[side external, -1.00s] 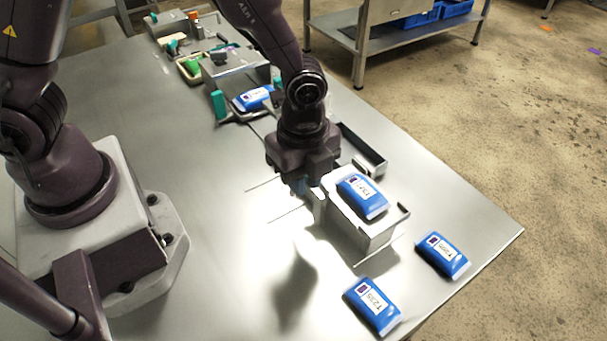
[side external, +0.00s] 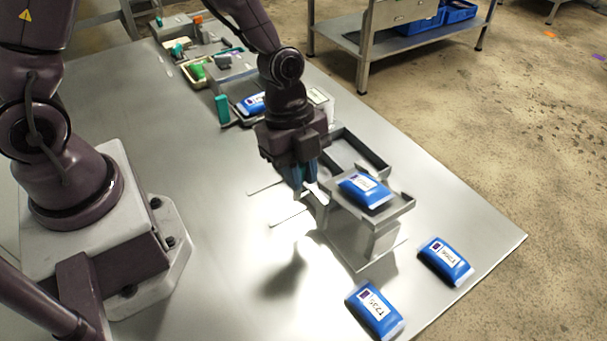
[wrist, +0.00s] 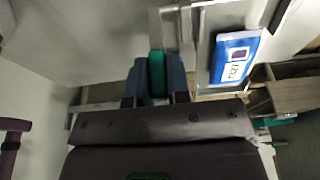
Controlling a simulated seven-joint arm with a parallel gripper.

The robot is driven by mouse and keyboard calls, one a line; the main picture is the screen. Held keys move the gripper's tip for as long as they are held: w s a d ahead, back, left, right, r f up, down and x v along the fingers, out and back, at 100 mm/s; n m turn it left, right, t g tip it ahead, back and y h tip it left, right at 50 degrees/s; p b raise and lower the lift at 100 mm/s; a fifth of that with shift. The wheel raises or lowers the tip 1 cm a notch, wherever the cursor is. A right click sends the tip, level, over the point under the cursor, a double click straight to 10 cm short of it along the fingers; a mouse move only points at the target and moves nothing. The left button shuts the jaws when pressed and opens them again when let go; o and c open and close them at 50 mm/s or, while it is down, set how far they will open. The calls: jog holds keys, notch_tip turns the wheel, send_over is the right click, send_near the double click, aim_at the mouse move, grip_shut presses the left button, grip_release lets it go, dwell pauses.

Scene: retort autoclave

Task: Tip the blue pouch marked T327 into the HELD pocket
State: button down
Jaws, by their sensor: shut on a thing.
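The blue pouch (side external: 365,190) with a white label lies on a grey tray (side external: 402,207) on a raised stand (side external: 362,240). It also shows in the wrist view (wrist: 234,56); its label is too small to read surely. My gripper (side external: 310,186) is at the tray's left side, apart from the pouch. In the wrist view my gripper (wrist: 157,75) is shut on a teal grip (wrist: 157,72), with the tray to its right. Open grey pockets (side external: 372,150) stand behind the tray; I cannot read which is marked HELD.
Two more blue pouches lie on the table, one at the front (side external: 374,310) and one near the right edge (side external: 445,261). Another blue pouch (side external: 252,103) lies farther back beside a teal block (side external: 222,108). The table between my base and the stand is clear.

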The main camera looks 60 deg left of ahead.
jog(key=shift+a+f+h, duration=0.1)
jog(key=shift+a+h, duration=0.9)
jog(key=shift+h, duration=0.45)
jog(key=shift+a+f+h, duration=0.1)
jog(key=shift+a+h, duration=0.85)
jog(key=shift+h, duration=0.5)
jog(key=shift+a, duration=0.15)
jog(key=c, duration=1.1)
grip_release()
jog(key=v, duration=1.3)
jog(key=shift+a+f, duration=0.1)
jog(key=shift+f, duration=0.1)
